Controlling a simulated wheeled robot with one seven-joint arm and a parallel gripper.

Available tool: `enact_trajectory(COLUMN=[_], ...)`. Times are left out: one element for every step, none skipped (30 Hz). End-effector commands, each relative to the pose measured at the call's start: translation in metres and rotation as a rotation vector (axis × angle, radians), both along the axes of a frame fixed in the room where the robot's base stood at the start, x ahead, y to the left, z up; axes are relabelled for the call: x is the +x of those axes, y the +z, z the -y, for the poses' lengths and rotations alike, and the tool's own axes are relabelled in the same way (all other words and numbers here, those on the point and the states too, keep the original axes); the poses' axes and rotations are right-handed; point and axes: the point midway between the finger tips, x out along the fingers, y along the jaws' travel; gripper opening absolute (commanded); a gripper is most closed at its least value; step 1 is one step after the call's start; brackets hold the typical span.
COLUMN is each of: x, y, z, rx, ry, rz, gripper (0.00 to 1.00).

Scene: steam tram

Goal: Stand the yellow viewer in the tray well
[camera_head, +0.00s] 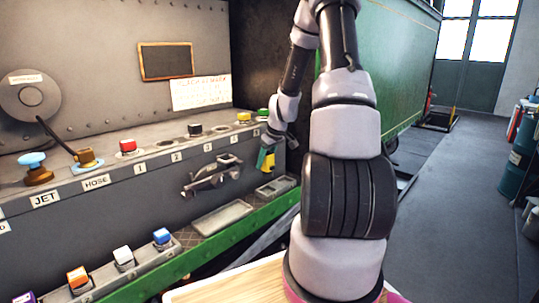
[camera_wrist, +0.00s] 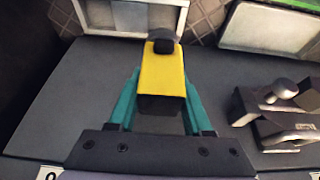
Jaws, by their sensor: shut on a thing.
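My gripper (camera_wrist: 160,95) is shut on the yellow viewer (camera_wrist: 162,75), a yellow block with a dark underside and a black rounded end. Its teal fingers press on both sides of it. In the head view the yellow viewer (camera_head: 269,162) hangs in the gripper (camera_head: 266,158) in front of the grey panel, above a small metal tray (camera_head: 263,192). The small tray's pale rim (camera_wrist: 112,28) shows beyond the viewer's black end in the wrist view. A larger shallow tray (camera_head: 222,218) lies to its left on the green-edged ledge. I cannot tell which tray holds the named well.
A metal lever fitting (camera_head: 210,176) juts from the panel, left of the gripper; it also shows in the wrist view (camera_wrist: 285,112). Colored knobs, including a red one (camera_head: 128,146), line the shelf above. Several colored blocks, including a blue one (camera_head: 162,236), stand in a lower rack.

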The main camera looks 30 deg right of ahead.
Motion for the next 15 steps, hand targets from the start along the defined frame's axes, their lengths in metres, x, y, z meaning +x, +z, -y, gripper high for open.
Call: enact_trajectory(x=[0.000, 0.000, 0.000, 0.000, 0.000, 0.000, 0.000, 0.000, 0.000, -0.001, -0.001, -0.001, 0.000, 0.000, 0.000], y=[-0.002, -0.003, -0.005, -0.007, -0.009, -0.011, -0.014, -0.016, -0.019, -0.021, -0.023, -0.026, -0.028, -0.030, -0.033], z=[0.000, 0.000, 0.000, 0.000, 0.000, 0.000, 0.000, 0.000, 0.000, 0.000, 0.000, 0.000, 0.000, 0.000, 0.000], rx=[0.000, 0.000, 0.000, 0.000, 0.000, 0.001, 0.001, 0.000, 0.000, 0.001, 0.001, 0.000, 0.000, 0.001, 0.001], ry=[0.000, 0.000, 0.001, 0.001, 0.001, 0.000, 0.000, -0.001, -0.002, -0.001, -0.001, -0.001, 0.000, 0.000, -0.001], rz=[0.000, 0.000, 0.000, 0.000, 0.000, -0.001, -0.001, -0.001, -0.001, -0.002, -0.002, -0.001, -0.001, -0.001, -0.001], gripper=[0.00, 0.00, 0.00, 0.00, 0.00, 0.00, 0.00, 0.00, 0.00, 0.00, 0.00, 0.00, 0.00, 0.00, 0.00])
